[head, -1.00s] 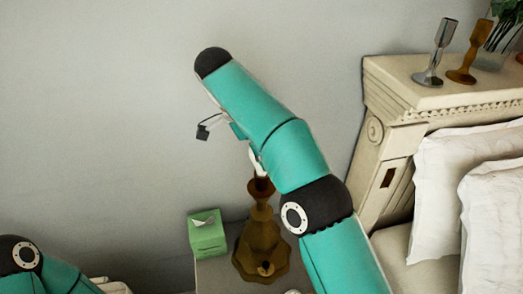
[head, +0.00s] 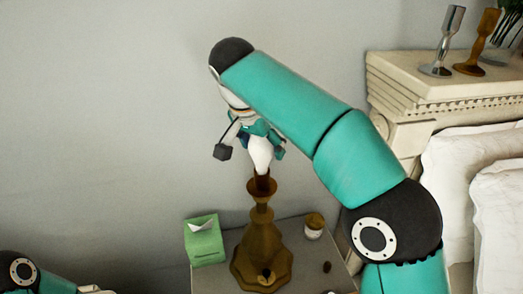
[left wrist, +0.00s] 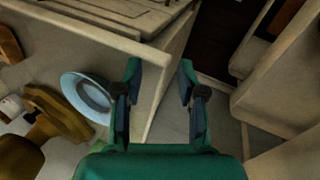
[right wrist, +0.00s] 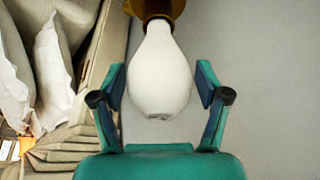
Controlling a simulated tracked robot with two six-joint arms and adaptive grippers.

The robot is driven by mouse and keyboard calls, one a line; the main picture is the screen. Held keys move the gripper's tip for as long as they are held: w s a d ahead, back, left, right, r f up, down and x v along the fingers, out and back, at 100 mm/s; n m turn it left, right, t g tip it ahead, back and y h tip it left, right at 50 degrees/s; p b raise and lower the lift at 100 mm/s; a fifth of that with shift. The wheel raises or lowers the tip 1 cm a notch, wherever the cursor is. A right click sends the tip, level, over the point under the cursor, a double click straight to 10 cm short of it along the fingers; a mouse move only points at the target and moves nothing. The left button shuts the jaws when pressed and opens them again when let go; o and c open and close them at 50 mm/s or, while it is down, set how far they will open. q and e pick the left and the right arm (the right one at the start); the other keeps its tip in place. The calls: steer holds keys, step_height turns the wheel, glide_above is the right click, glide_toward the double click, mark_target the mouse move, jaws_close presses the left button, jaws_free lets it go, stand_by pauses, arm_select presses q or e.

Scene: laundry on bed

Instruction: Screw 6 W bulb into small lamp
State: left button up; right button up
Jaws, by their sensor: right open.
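The small brown lamp (head: 258,238) stands upright on the nightstand. A white bulb (head: 261,154) stands upright at its top, its narrow end at the brown socket; how far it is seated I cannot tell. Any wattage marking is unreadable. My right gripper (head: 250,152) is at the bulb. In the right wrist view the bulb (right wrist: 160,80) is between the right gripper's (right wrist: 162,72) open fingers, with a gap on each side. My left gripper (left wrist: 160,70) is open and empty in the left wrist view, over furniture and floor; it is not visible in the head view.
The nightstand (head: 300,258) also carries a green tissue box (head: 205,240) left of the lamp and a small lidded jar (head: 314,226) right of it. The wall behind is clear.

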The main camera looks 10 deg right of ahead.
steer(key=n, duration=0.2)
steer(key=shift+n+t+y+b, duration=0.3)
steer(key=shift+n+y, duration=0.1)
steer(key=shift+n+t+y, duration=0.3)
steer(key=shift+n+y, duration=0.1)
steer(key=shift+n, duration=0.7)
steer(key=n+y, duration=0.1)
steer(key=n, duration=0.2)
steer(key=shift+p, duration=0.35)
steer(key=n+y+p, duration=0.1)
steer(key=n, duration=0.2)
steer(key=shift+r, duration=0.1)
steer(key=shift+r+n+y+p, duration=0.1)
steer(key=shift+n+y+p, duration=0.4)
steer(key=shift+n+p, duration=0.25)
steer(key=shift+n+y+p, duration=0.3)
steer(key=shift+n+p, duration=0.15)
steer(key=shift+n, duration=0.5)
steer(key=shift+a+n+g+y+p, duration=0.1)
steer(key=shift+n+g+y+p, duration=0.4)
steer(key=shift+n+p, duration=0.65)
steer(key=shift+n+g, duration=0.3)
steer(key=shift+n, duration=0.55)
steer(key=shift+f+n, duration=0.2)
steer(key=shift+n, duration=0.3)
steer(key=n+g+y, duration=0.1)
steer(key=n+g, duration=0.1)
steer(key=n, duration=0.3)
steer(key=shift+a, duration=0.1)
